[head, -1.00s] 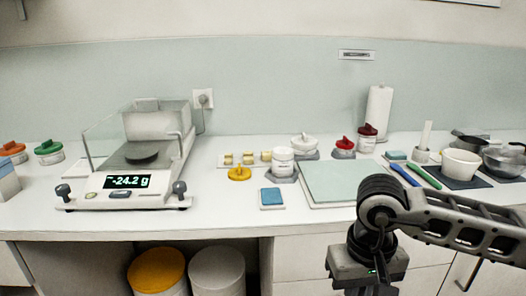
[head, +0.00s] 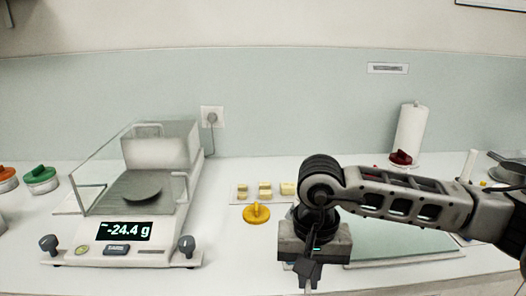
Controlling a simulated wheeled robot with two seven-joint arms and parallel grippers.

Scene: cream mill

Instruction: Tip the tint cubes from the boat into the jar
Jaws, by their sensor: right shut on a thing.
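My right gripper (head: 308,278) comes in from the right, pointing down over the front of the counter. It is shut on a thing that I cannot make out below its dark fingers. I cannot pick out the boat. The jar is not visible; my right arm covers the area to the right of the yellow lid (head: 256,212). Small pale yellow cubes (head: 265,189) sit in a row on a white holder behind that lid. My left gripper is not in view.
The balance (head: 140,232) stands at the left, its pan (head: 142,187) bare, its display reading -24.4 g. Green (head: 40,175) and orange (head: 6,173) lids are at far left. A pale green mat (head: 400,246) lies partly under my arm. A paper roll (head: 410,137) stands behind.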

